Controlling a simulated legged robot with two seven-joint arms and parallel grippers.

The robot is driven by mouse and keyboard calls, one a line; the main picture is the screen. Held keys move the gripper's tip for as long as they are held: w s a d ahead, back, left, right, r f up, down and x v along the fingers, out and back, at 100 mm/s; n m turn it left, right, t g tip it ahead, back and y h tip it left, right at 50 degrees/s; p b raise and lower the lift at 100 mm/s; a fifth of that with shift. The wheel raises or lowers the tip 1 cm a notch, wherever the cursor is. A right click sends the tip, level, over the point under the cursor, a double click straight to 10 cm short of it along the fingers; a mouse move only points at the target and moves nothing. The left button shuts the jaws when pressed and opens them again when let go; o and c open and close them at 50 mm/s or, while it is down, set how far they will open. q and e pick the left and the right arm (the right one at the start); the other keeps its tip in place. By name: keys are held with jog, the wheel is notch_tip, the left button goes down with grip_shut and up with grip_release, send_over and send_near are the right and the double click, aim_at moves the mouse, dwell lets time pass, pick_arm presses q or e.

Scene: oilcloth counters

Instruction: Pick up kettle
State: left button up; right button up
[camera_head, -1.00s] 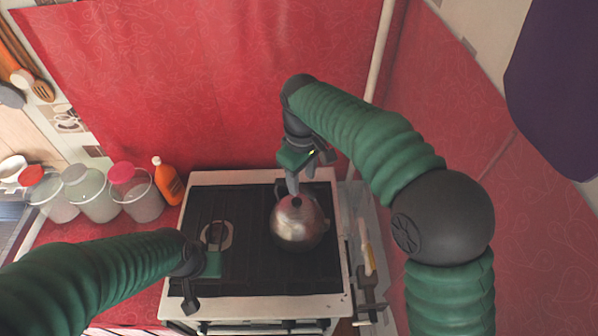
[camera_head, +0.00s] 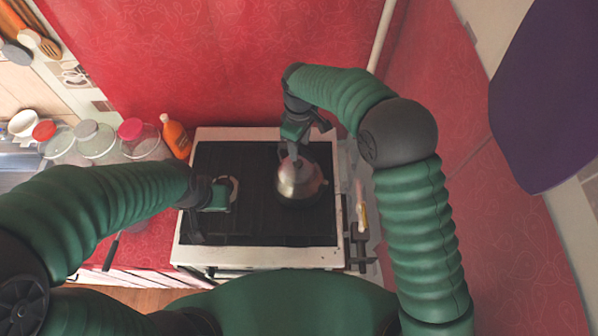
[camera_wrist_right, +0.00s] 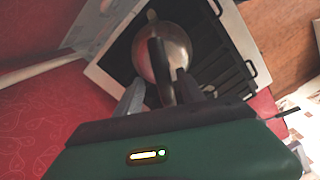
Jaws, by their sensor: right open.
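The metal kettle (camera_head: 298,183) stands on the right part of the black stove top (camera_head: 225,228). My right gripper (camera_head: 294,152) is above the kettle at its far side, pointing down. In the right wrist view, the open fingers of my right gripper (camera_wrist_right: 158,98) stand on either side of the kettle's dark handle (camera_wrist_right: 160,68), and the kettle body (camera_wrist_right: 176,52) lies beyond. I cannot tell whether the fingers touch the handle. My left gripper (camera_head: 196,226) is low over the left part of the stove; its jaw opening is not clear.
Lidded glass jars (camera_head: 95,139) and an orange bottle (camera_head: 176,138) stand left of the stove. A red patterned wall (camera_head: 220,60) rises behind it. A narrow strip with small items (camera_head: 360,205) lies along the stove's right side.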

jog(key=shift+s+d+f, duration=0.1)
jog(key=shift+s+f, duration=0.1)
jog(key=shift+f, duration=0.25)
jog(key=shift+s+d+f, duration=0.1)
jog(key=shift+s+f, duration=0.1)
jog(key=shift+f, duration=0.25)
jog(key=shift+w+a+f, duration=0.1)
jog(key=shift+a+f, duration=0.1)
jog(key=shift+f, duration=0.1)
jog(key=shift+w+a, duration=0.1)
jog(key=shift+a, duration=0.05)
jog(key=shift+c, duration=0.6)
jog(key=shift+w+a, duration=0.15)
jog(key=shift+a, duration=0.05)
jog(key=c, duration=0.5)
jog(key=shift+d, duration=0.1)
grip_shut()
jog(key=shift+d, duration=0.2)
jog(key=shift+a+r, duration=0.1)
jog(key=shift+a, duration=0.1)
jog(key=shift+d, duration=0.1)
